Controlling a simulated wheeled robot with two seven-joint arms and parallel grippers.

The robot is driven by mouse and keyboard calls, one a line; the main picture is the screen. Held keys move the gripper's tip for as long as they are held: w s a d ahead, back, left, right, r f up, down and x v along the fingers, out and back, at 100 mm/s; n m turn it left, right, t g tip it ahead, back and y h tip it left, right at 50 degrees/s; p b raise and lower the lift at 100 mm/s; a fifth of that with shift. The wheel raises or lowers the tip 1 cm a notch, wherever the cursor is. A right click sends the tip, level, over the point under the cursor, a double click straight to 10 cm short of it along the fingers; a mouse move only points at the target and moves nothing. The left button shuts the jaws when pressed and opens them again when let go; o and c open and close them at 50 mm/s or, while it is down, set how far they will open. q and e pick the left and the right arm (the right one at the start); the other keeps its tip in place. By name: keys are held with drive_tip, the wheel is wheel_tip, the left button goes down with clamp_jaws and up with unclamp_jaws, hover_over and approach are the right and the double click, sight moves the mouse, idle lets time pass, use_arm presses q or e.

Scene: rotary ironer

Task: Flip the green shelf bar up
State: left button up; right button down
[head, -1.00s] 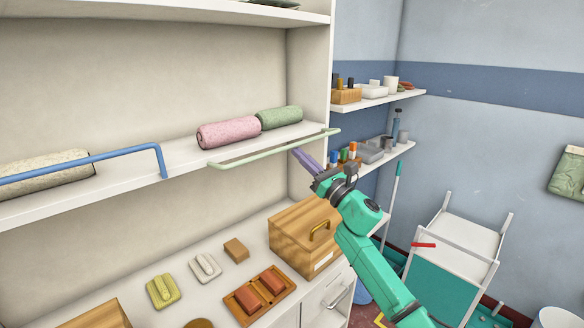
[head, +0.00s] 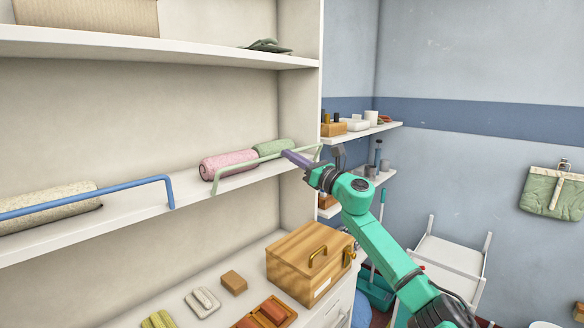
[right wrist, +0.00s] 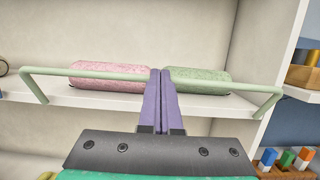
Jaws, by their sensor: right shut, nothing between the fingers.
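The pale green shelf bar (head: 238,166) runs along the front of the middle shelf. It is raised above the shelf edge, with its two end legs rising from the edge. In the right wrist view the bar (right wrist: 215,86) crosses in front of a pink roll (right wrist: 108,75) and a green roll (right wrist: 198,80). My right gripper (head: 287,154) has its purple fingers together and empty, with the tips at the bar's middle. In the right wrist view the fingers (right wrist: 160,74) overlap the bar; whether they touch it I cannot tell. My left gripper is out of view.
A blue bar (head: 90,194) stands raised on the same shelf (head: 130,219) at the left, before a cream roll (head: 45,202). A wooden box (head: 300,265) is on the counter below. Small wall shelves (head: 375,130) and a white cart (head: 450,255) are at the right.

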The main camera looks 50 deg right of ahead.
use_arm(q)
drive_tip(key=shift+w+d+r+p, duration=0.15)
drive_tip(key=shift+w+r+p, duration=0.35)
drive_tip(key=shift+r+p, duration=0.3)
use_arm(e)
drive_tip(key=shift+w+r+g, duration=0.35)
drive_tip(key=shift+w+r, duration=0.1)
drive_tip(key=shift+w, duration=0.15)
drive_tip(key=shift+w+r+g, duration=0.35)
drive_tip(key=shift+w+r, duration=0.05)
drive_tip(key=shift+w, duration=0.2)
drive_tip(key=shift+d, duration=0.1)
use_arm(q)
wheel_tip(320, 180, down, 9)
drive_tip(key=b, duration=0.8)
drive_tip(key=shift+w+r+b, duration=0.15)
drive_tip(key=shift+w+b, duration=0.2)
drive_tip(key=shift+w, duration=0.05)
use_arm(e)
drive_tip(key=s+f, duration=0.7)
drive_tip(key=f, duration=0.2)
drive_tip(key=shift+s, duration=0.25)
drive_tip(key=shift+s, duration=0.1)
